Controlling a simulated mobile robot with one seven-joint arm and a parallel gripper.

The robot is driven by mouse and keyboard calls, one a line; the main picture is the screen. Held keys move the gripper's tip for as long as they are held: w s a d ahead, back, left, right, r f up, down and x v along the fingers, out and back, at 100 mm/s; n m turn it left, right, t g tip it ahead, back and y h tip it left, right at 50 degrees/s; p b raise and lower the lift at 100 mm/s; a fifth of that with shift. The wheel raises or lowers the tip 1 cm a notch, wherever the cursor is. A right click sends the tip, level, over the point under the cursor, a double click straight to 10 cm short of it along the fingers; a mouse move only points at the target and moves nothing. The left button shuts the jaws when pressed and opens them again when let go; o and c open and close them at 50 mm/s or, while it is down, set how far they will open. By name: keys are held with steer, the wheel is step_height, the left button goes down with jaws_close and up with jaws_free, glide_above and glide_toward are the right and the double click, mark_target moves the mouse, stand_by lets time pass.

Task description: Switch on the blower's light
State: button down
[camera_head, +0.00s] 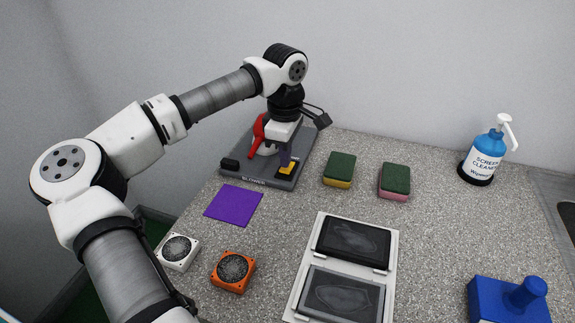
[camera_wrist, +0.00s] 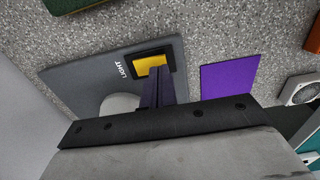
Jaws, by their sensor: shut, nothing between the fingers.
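The blower's grey base (camera_head: 240,148) stands at the back left of the counter, with a red and white body (camera_head: 257,138) on it, partly hidden by my arm. A yellow rocker switch (camera_head: 288,168) in a black frame sits at its front right corner. In the wrist view the yellow switch (camera_wrist: 150,63) lies beside the printed word LIGHT (camera_wrist: 119,69). My gripper (camera_head: 285,160) is shut and empty, pointing down with its fingertips (camera_wrist: 160,70) at the switch, covering part of it. I cannot tell whether they touch, or whether a light is on.
A black block (camera_head: 230,164) sits at the base's front left corner. A purple cloth (camera_head: 233,205), two sponges (camera_head: 340,168) (camera_head: 395,180), two fans (camera_head: 178,251) (camera_head: 233,270) and a white tray (camera_head: 316,253) lie around.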

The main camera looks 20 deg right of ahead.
steer(key=shift+f+b, duration=0.5)
steer(key=shift+f, duration=0.3)
steer(key=shift+r, duration=0.15)
steer(key=shift+r+p, duration=2.35)
steer(key=shift+r, duration=1.1)
